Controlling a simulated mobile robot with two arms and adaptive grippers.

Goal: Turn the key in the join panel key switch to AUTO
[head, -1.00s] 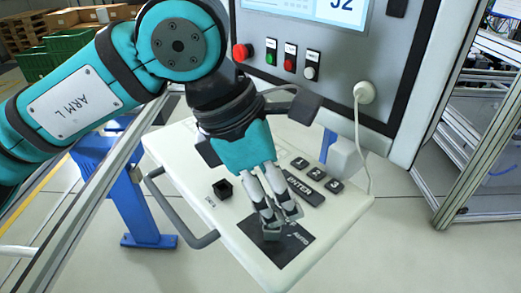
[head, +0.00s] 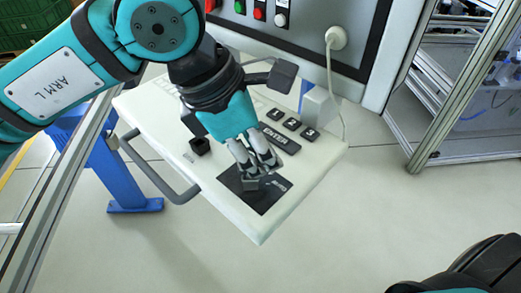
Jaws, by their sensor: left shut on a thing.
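The join panel (head: 240,221) is a white, tilted console with a dark square key switch plate (head: 267,201) near its front corner. A label reading AUTO shows on the plate, right of the fingertips. My left gripper (head: 259,172) reaches down over the plate, with its fingers shut on the key. The key itself is mostly hidden by the fingers, so I cannot tell its exact angle.
Beside the plate are the ENTER key (head: 281,139), several number keys and a black square knob (head: 200,146). A handle rail (head: 150,172) runs along the panel's left side. A cabinet with coloured buttons (head: 259,13) and a plugged white cable (head: 337,38) stands behind.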

